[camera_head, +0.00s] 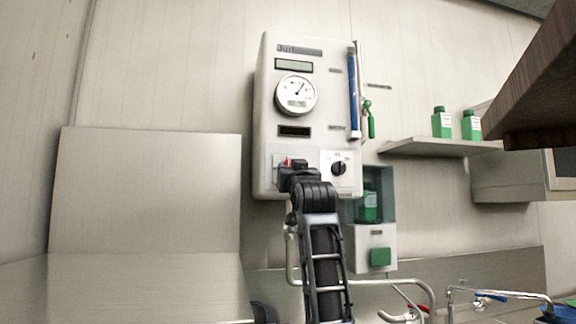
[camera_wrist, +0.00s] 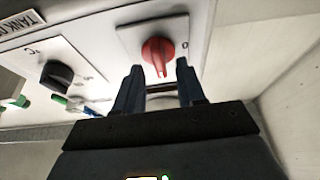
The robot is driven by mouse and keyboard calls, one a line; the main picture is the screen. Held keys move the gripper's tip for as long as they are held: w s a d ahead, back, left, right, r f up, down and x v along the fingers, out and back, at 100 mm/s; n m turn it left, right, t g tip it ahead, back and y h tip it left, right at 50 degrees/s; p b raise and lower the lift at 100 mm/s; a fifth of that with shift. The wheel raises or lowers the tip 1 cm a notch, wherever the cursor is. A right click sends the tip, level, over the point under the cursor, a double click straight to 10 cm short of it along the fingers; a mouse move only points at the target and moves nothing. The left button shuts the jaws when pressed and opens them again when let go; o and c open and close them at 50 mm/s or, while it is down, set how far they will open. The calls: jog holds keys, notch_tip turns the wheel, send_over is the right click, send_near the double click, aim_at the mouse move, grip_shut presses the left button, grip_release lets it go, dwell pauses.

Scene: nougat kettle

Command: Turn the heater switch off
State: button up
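The heater switch, a red rotary knob (camera_wrist: 158,52) on a white plate, shows in the wrist view with its grip bar nearly upright in the picture. A small mark like a "0" is at its right. In the head view only a bit of the red knob (camera_head: 287,162) shows, at the lower left of the white wall unit (camera_head: 325,100); my gripper hides the rest. My gripper (camera_wrist: 160,70) is open, its two dark fingertips apart on either side of the knob's lower end. Contact cannot be told. In the head view my gripper (camera_head: 298,172) is in front of the switch plate.
A black dial (camera_head: 338,168) sits right of the switch; it also shows in the wrist view (camera_wrist: 57,74). A green-handled gauge tube (camera_head: 370,122) is at the unit's right. Below are a green-bottle holder (camera_head: 376,248) and pipes (camera_head: 400,284).

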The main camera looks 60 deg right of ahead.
jog(key=shift+x, duration=1.15)
grip_shut()
